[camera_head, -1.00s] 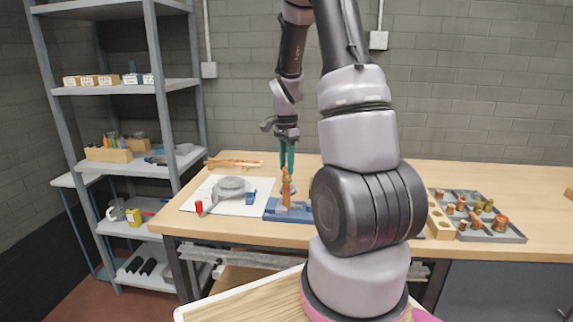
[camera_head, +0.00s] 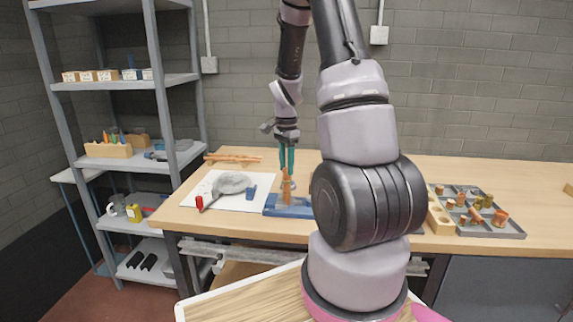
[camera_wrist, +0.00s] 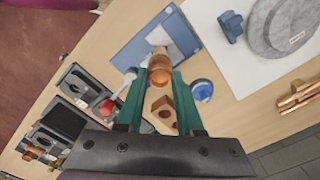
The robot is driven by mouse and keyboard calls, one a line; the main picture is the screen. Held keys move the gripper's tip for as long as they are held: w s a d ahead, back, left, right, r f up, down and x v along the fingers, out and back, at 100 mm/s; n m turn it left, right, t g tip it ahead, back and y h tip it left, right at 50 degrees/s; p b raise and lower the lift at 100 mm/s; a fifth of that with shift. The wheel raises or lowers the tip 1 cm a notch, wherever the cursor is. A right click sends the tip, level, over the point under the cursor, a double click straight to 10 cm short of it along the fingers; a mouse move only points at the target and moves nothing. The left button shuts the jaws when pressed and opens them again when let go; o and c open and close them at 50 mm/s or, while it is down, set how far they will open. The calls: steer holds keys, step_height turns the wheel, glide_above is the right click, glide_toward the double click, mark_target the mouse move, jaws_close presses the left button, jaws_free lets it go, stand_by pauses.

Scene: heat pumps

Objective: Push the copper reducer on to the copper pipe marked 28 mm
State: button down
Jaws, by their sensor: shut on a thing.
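My gripper (camera_head: 287,170) has two teal fingers pointing down over the left part of the bench. In the wrist view the fingers (camera_wrist: 158,75) are shut on the copper reducer (camera_wrist: 160,72), a shiny rounded copper piece. An upright copper-coloured pipe (camera_head: 287,188) stands on a blue holder (camera_head: 290,210) right below my fingertips. In the wrist view, the pipe (camera_wrist: 158,38) lies in line with the reducer, over the blue holder (camera_wrist: 133,45). I cannot tell whether the reducer touches or sits around the pipe. The 28 mm mark is not readable.
A white sheet (camera_head: 222,205) with a grey disc (camera_head: 228,184) lies left of the holder. Copper pipes (camera_head: 235,158) lie at the bench's back left. A grey tray (camera_head: 510,231) of fittings and a wooden block (camera_head: 438,220) stand to the right. Shelving (camera_head: 165,170) is on the left.

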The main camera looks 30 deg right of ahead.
steer(key=shift+c, duration=2.3)
jaws_free()
step_height(320, 180, up, 11)
steer(key=s+a+r+n+t+y, duration=0.1)
steer(key=s+a+r+n+t, duration=0.2)
steer(key=s+a+r+n, duration=0.3)
steer(key=s+a+r+n+t+y, duration=0.1)
steer(key=s+a+r+n+t, duration=0.3)
steer(key=s+a+r, duration=0.3)
steer(key=shift+s+a+r+n, duration=0.15)
steer(key=shift+s+r+n, duration=0.75)
steer(key=shift+s+r, duration=1.7)
steer(key=shift+s+f, duration=0.65)
